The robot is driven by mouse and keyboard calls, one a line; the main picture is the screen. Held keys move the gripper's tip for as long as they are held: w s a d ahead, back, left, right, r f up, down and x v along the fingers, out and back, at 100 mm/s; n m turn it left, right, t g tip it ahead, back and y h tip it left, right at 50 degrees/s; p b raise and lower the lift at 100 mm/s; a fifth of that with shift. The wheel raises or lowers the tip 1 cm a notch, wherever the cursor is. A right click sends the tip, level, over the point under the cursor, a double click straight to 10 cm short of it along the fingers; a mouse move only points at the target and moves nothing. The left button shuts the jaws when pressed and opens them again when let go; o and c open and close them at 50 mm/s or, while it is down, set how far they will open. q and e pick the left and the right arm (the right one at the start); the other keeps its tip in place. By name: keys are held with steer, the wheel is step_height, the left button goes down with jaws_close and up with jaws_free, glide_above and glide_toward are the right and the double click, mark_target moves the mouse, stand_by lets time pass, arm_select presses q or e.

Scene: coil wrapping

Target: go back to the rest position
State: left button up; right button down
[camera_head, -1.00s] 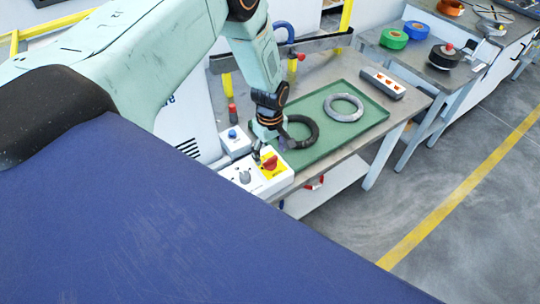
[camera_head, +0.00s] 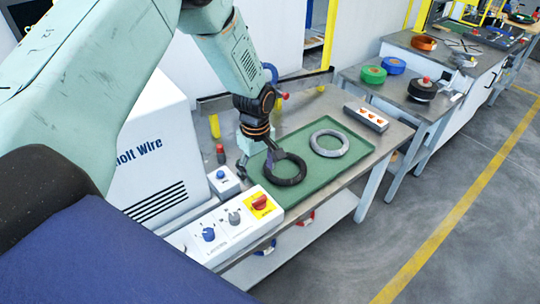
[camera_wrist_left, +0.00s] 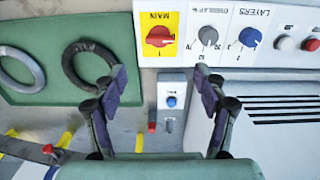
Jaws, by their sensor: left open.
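My left gripper (camera_head: 258,165) is open and empty. In the head view it hangs over the near left part of the green tray (camera_head: 325,181) and overlaps the dark ring (camera_head: 291,180). In the left wrist view its two fingers (camera_wrist_left: 161,82) stand wide apart, with the small blue-button box (camera_wrist_left: 172,100) showing between them. The white control panel (camera_head: 222,240) with its red main switch (camera_head: 259,202) on a yellow plate is apart from the fingers. My right gripper is not in view.
A grey ring (camera_head: 329,143) lies on the tray, with a button box (camera_head: 366,117) behind it. A side table holds green (camera_head: 373,75), blue (camera_head: 393,66) and black (camera_head: 422,90) rolls. The floor at right is clear.

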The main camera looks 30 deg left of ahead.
arm_select(q)
steer(key=s+d+f+m, duration=0.3)
steer(key=s+f, duration=0.1)
steer(key=s, duration=0.3)
steer(key=s+d+f+m, duration=0.2)
steer(key=s+f+m, duration=0.1)
steer(key=s, duration=0.5)
steer(key=s+d+f+m, duration=0.3)
steer(key=s+f, duration=0.1)
steer(key=s, duration=0.3)
steer(key=s+r+m, duration=0.2)
steer(key=s+m, duration=0.2)
steer(key=s, duration=0.7)
step_height(320, 180, down, 22)
steer(key=w+b, duration=0.1)
steer(key=b, duration=2.1)
steer(key=shift+w+d, duration=0.15)
steer(key=shift+d, duration=0.05)
